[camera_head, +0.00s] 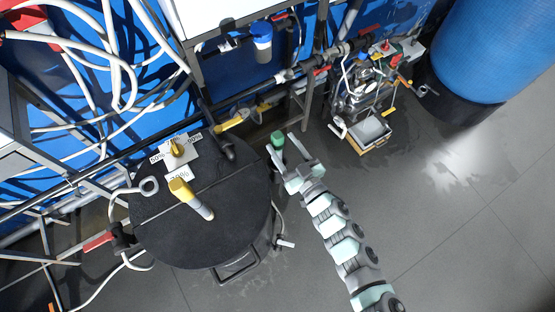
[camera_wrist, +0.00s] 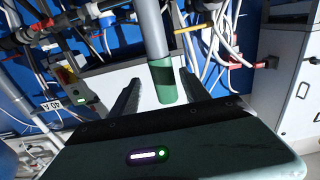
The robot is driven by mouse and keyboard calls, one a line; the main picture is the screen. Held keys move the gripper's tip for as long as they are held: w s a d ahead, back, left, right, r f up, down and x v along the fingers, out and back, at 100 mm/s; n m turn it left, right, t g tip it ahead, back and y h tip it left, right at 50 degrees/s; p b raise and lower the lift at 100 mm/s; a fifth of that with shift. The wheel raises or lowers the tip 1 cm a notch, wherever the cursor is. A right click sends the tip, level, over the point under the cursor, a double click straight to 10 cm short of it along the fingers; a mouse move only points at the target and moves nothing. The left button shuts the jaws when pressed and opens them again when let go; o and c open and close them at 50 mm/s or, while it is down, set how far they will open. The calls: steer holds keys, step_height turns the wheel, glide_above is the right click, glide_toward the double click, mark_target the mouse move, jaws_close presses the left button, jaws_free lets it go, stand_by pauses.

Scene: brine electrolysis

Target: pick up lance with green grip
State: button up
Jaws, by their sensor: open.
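The lance with the green grip shows in the wrist view as a grey rod (camera_wrist: 150,30) ending in a dark green grip (camera_wrist: 166,88). In the head view its green grip (camera_head: 277,138) shows beside the black round tank lid; the rest is mostly hidden. My gripper (camera_head: 282,146) is open, with its fingertips at the green grip. In the wrist view my gripper (camera_wrist: 160,78) has one dark finger on each side of the grip. Gaps show on both sides; I cannot tell whether the grip lies fully between the fingers in depth.
A black round tank lid (camera_head: 235,235) with a yellow-topped grey piece (camera_head: 190,198) stands left of my gripper. A tray rig (camera_head: 370,135) and a blue barrel (camera_head: 490,45) stand to the right. Grey floor (camera_head: 450,240) is clear at lower right. Pipes and cables line the blue wall.

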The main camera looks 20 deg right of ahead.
mark_target(272, 134)
steer(key=w, duration=0.2)
steer(key=w+a, duration=0.1)
steer(key=w, duration=0.1)
steer(key=shift+r+p, duration=0.25)
steer(key=shift+p, duration=0.1)
steer(key=shift+w+a+f, duration=0.1)
steer(key=shift+w+a, duration=0.05)
steer(key=shift+w, duration=0.5)
steer(key=shift+c, duration=0.4)
jaws_close()
